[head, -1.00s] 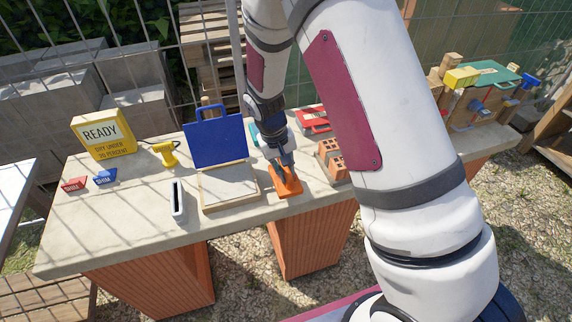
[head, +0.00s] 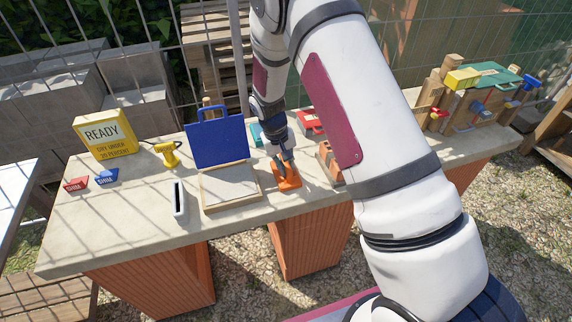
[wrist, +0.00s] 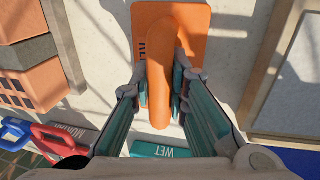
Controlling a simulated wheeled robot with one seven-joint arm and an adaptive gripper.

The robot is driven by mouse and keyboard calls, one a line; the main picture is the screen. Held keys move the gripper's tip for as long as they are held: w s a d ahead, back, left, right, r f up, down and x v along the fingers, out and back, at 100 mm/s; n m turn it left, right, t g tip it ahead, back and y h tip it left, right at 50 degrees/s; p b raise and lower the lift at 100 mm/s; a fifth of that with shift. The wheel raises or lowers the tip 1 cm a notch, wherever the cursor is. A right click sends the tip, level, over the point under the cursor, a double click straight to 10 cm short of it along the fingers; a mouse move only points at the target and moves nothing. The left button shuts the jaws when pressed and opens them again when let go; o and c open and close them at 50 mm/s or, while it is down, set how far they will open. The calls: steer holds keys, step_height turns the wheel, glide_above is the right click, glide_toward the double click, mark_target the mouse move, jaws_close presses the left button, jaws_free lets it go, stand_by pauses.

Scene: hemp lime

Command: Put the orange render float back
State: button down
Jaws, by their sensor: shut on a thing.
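The orange render float (head: 288,182) is on the workbench, right of the framed pale panel in the head view. Its flat plate and long rounded handle (wrist: 160,75) fill the top middle of the wrist view. My gripper (head: 284,157) comes down on it from above. In the wrist view, my gripper (wrist: 160,88) has its fingers on both sides of the handle and is shut on it. The plate looks flat on or very close to the bench top; I cannot tell if there is a gap. Part of the lettering on the plate is hidden by the handle.
The framed pale panel (head: 230,187) and blue board (head: 216,144) stand close left. Bricks (head: 328,160) and a red case (head: 310,121) are close right, partly behind my arm. A teal WET block (wrist: 165,150) lies nearby. A wooden rack (head: 462,108) with coloured tools stands far right.

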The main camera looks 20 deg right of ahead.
steer(key=shift+f, duration=0.15)
steer(key=c, duration=1.6)
jaws_free()
steer(key=shift+o, duration=0.2)
